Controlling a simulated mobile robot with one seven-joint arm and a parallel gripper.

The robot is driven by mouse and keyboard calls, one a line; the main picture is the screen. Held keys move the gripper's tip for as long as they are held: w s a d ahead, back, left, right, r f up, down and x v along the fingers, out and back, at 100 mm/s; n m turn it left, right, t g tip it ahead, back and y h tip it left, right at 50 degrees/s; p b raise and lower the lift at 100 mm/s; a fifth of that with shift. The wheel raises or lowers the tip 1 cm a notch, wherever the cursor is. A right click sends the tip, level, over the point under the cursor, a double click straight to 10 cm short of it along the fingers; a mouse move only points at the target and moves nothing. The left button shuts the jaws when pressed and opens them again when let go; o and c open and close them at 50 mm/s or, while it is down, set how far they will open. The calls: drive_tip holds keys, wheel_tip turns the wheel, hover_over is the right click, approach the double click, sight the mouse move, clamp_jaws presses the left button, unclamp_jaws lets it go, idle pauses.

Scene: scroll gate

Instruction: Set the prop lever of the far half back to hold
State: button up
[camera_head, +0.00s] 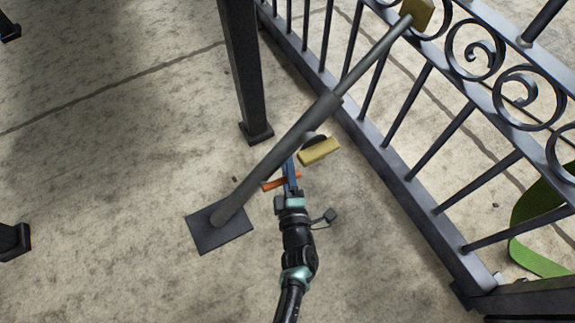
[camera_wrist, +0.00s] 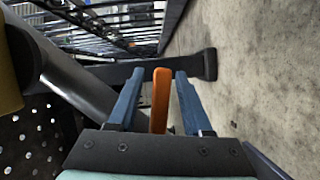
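The orange prop lever (camera_head: 270,184) shows beside the lower part of the grey prop strut (camera_head: 270,165) in the head view. In the wrist view the lever (camera_wrist: 160,100) stands between the two blue fingers of my gripper (camera_wrist: 159,72), with a gap on each side. My gripper (camera_head: 289,168) is open around the lever and not closed on it. The strut slants from a dark floor plate (camera_head: 219,229) up to a yellow block (camera_head: 417,13) at the gate. The strut (camera_wrist: 75,80) also fills the left of the wrist view. Part of the lever is hidden behind my fingers.
The wrought-iron gate half (camera_head: 400,190) with scrolls runs diagonally on the right. A dark post (camera_head: 243,70) stands just behind the strut. A yellow block (camera_head: 319,151) sits close to my gripper.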

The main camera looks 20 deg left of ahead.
clamp_jaws()
idle(1.3)
